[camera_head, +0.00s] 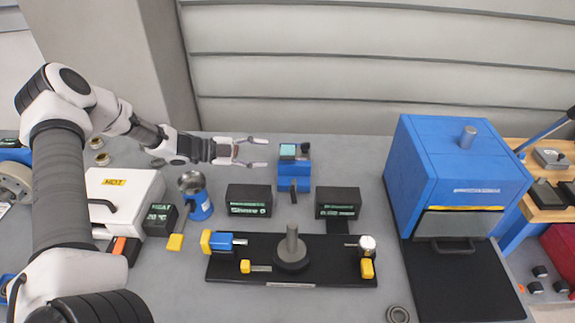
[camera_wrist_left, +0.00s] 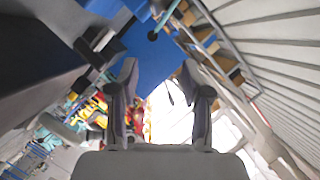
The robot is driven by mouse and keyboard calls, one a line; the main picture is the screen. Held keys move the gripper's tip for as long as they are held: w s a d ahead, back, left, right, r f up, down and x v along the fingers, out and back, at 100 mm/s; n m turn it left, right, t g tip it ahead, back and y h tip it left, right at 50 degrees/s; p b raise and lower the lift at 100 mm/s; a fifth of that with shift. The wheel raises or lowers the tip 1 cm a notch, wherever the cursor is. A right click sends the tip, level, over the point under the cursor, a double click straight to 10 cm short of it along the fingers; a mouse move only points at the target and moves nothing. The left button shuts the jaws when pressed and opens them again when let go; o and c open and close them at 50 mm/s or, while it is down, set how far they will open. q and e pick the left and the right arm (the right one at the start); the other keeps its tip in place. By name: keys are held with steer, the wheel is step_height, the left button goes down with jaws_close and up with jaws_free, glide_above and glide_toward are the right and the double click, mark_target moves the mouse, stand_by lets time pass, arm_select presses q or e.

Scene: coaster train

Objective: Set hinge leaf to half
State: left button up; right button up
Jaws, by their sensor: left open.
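A small blue stand (camera_head: 294,172) with a teal-topped block and a dark upright piece on its front stands at the back middle of the bench. It may carry the hinge leaf, but the leaf and its angle are too small to tell. My left gripper (camera_head: 262,153) is open and empty, just left of the stand's top, its fingers pointing right and apart from the stand. In the left wrist view its two fingers (camera_wrist_left: 159,75) are spread with nothing between them. My right gripper is not in view.
Two black labelled boxes (camera_head: 249,200) (camera_head: 338,203) stand in front of the stand. A black base (camera_head: 225,271) with a grey post lies nearer. A large blue cabinet (camera_head: 450,165) is at right. A white box (camera_head: 128,190) and a blue canister (camera_head: 201,207) are at left.

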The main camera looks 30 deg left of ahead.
mark_target(283, 157)
arm_select(q)
steer(key=x, duration=0.5)
steer(key=f+b+x, duration=0.1)
steer(key=x, duration=0.1)
steer(key=shift+w, duration=0.2)
steer(key=shift+w+d+f, duration=0.25)
steer(key=shift+w+d, duration=0.1)
steer(key=shift+w, duration=0.1)
steer(key=shift+a, duration=0.1)
steer(key=shift+s, duration=0.15)
jaws_close()
